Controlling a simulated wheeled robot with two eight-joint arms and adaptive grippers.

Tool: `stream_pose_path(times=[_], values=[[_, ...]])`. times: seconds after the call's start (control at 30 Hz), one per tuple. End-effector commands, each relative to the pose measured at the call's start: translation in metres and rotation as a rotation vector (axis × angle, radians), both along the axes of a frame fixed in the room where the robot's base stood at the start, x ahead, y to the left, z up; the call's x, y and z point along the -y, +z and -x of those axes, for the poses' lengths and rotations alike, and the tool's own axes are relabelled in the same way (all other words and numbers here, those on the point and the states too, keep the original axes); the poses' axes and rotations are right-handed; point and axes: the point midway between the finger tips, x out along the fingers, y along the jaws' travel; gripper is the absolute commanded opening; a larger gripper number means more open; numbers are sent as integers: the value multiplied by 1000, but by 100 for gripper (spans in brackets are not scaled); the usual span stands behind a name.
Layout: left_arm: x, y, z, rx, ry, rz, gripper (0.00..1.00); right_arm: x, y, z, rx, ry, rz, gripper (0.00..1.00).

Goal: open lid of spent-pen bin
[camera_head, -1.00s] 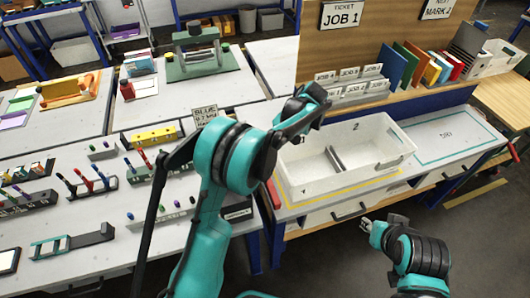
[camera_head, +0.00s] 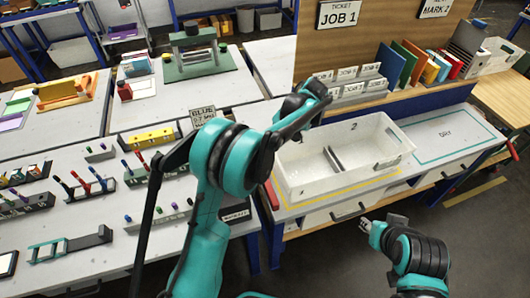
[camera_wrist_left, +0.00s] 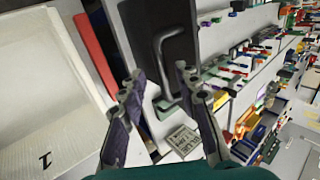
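A dark lid (camera_wrist_left: 140,22) with a bent grey handle (camera_wrist_left: 160,65) shows in the left wrist view, and it looks closed. It seems to be the spent-pen bin's lid; in the head view my left arm hides most of that area. My left gripper (camera_wrist_left: 155,88) is open, its two fingers apart on either side of the handle's lower end in the picture. Nothing is visibly held, and I cannot tell whether the fingers touch the handle. My right gripper (camera_head: 365,225) hangs in front of the right bench; its fingers are too small to read.
A white tray (camera_head: 400,165) stands on the right bench, close beside the red bar (camera_head: 271,195). Left of my arm, the bench holds pen racks (camera_head: 90,187) and a yellow block (camera_head: 150,138). A marked empty area (camera_head: 450,140) lies right of the tray.

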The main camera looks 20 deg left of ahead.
Motion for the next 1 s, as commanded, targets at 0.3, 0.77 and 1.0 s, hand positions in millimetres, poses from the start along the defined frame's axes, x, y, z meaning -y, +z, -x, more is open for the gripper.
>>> stream_pose_path(times=[0.3, 0.77, 1.0], values=[[1, 62, 0, 0, -1, 0, 32, 0, 0, 0, 0, 0, 0, 34], [1, 82, 0, 0, -1, 0, 32, 0, 0, 0, 0, 0, 0, 34], [1, 82, 0, 0, -1, 1, 32, 0, 0, 0, 0, 0, 0, 34]])
